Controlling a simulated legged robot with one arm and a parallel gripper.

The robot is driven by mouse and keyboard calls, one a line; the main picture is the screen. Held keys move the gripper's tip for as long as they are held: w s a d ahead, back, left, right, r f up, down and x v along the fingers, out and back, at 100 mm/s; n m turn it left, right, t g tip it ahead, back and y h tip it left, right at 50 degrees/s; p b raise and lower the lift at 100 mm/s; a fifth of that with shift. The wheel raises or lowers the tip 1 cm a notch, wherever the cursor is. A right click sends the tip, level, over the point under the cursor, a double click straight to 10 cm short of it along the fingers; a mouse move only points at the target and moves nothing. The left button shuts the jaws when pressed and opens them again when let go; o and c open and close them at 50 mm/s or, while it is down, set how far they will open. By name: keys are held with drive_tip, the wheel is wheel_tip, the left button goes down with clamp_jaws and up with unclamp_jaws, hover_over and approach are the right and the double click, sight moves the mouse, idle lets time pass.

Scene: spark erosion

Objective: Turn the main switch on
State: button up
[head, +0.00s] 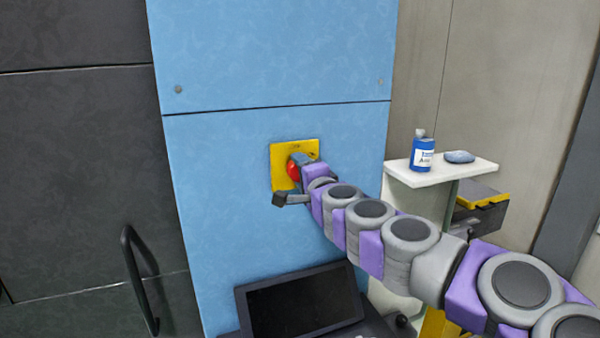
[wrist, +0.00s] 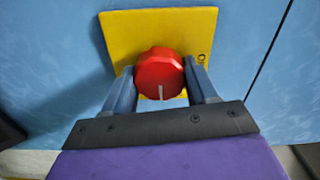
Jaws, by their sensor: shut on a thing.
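The main switch is a red knob (wrist: 160,70) on a yellow plate (wrist: 205,30) fixed to a blue panel. In the wrist view a pale mark on the knob points toward the bottom of the picture. My gripper (wrist: 160,82) has its two fingers on either side of the knob and is shut on it. In the head view the red knob (head: 293,171) shows at the left of my gripper (head: 297,172), in front of the yellow plate (head: 282,152). My gripper hides part of the knob and plate there.
A dark monitor (head: 300,308) stands below the switch. A black handle (head: 138,280) sticks out at the lower left. A white shelf (head: 440,175) at the right holds a blue bottle (head: 422,155) and a bluish oval object (head: 459,157). The blue panel (head: 220,220) around the plate is clear.

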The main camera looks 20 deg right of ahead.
drive_tip(key=shift+f, duration=0.15)
drive_tip(key=o, duration=1)
drive_tip(key=shift+d, duration=0.3)
drive_tip(key=shift+o, duration=0.2)
drive_tip(key=shift+s, duration=0.1)
drive_tip(key=s+d+b, duration=0.1)
drive_tip(key=s, duration=1.6)
drive_tip(key=shift+d+b, duration=0.25)
drive_tip(key=shift+b, duration=0.15)
